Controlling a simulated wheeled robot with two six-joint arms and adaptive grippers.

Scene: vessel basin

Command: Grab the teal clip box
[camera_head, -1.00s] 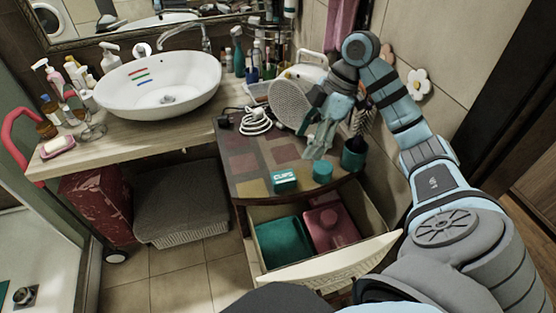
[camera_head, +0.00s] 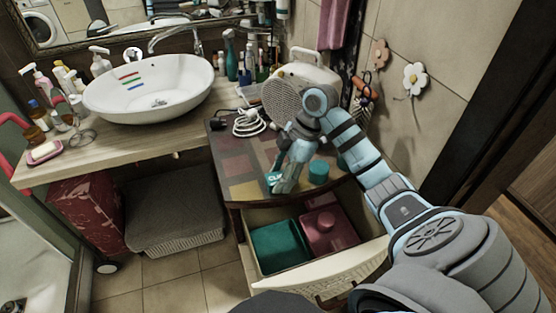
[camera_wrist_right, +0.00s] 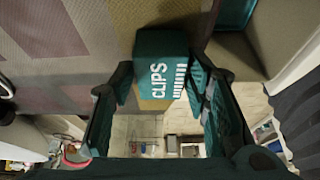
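The teal clip box (camera_head: 274,179) stands near the front edge of the cabinet top (camera_head: 240,190) in the head view, partly hidden by my right gripper (camera_head: 284,186). In the right wrist view the clip box (camera_wrist_right: 160,68), with white "CLIPS" lettering, lies between the fingertips of my right gripper (camera_wrist_right: 160,82). The fingers are apart, one on each side of the box, close to its sides. I cannot make out firm contact. My left gripper is not in view.
A round teal container (camera_head: 318,172) stands just right of the box. Below, a drawer (camera_head: 335,277) is pulled open with a teal bin (camera_head: 279,246) and a pink one (camera_head: 328,229).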

